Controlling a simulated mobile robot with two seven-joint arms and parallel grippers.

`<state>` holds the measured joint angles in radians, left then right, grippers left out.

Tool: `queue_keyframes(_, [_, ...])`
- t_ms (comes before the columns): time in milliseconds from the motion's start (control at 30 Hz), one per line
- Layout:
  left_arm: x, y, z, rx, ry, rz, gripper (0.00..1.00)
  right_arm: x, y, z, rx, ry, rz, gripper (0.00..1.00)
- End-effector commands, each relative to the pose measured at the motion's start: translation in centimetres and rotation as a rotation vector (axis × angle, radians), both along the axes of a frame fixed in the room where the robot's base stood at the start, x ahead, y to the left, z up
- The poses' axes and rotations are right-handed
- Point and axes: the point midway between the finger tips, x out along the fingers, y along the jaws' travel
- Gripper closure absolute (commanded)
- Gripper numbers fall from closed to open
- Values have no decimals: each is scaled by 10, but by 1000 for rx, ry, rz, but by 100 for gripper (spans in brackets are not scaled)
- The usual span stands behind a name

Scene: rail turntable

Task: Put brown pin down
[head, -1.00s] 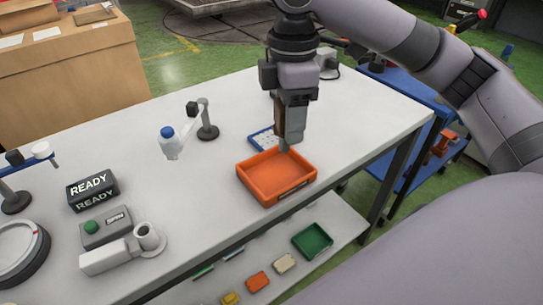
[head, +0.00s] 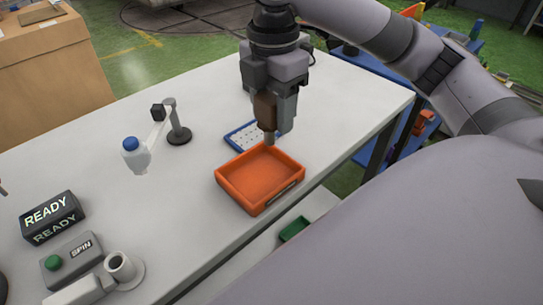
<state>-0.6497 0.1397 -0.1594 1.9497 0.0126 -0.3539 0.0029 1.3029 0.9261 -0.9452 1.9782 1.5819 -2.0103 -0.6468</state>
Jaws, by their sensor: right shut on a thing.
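My right gripper (head: 271,130) points down over the table, just above the back edge of the orange tray (head: 262,207). It is shut on a brown piece (head: 264,108), which I take for the brown pin; the fingers hide much of it. A small grey tip shows below the fingers, close to the tray's back rim; I cannot tell whether it touches. The tray looks empty. A blue-rimmed pad with a white dotted face (head: 243,136) lies just behind the tray, partly hidden by the gripper. My left gripper is not in view.
A READY sign (head: 52,215) and a SPIN button box (head: 70,259) stand at the front left. The white table (head: 90,155) is clear at the back left.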

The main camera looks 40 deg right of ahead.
Motion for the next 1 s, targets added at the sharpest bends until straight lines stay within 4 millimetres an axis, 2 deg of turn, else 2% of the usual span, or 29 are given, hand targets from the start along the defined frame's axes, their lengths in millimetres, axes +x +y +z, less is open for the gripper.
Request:
queue_keyframes(33, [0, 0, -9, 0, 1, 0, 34, -1, 0, -17, 1, 4, 0, 86])
queue_keyframes(100, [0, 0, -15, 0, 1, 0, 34, -1, 0, -32, 2, 3, 0, 86])
queue_keyframes(300, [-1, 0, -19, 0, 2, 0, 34, -1, -1, -67, -1, 1, -1, 86])
queue_keyframes(567, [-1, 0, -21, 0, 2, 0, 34, 0, 0, -86, 0, -1, -1, 86])
queue_keyframes(800, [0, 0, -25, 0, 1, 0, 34, 0, 0, -120, 0, 0, 0, 86])
queue_keyframes(1000, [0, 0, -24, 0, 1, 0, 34, 0, 0, -121, 0, -2, 0, 86])
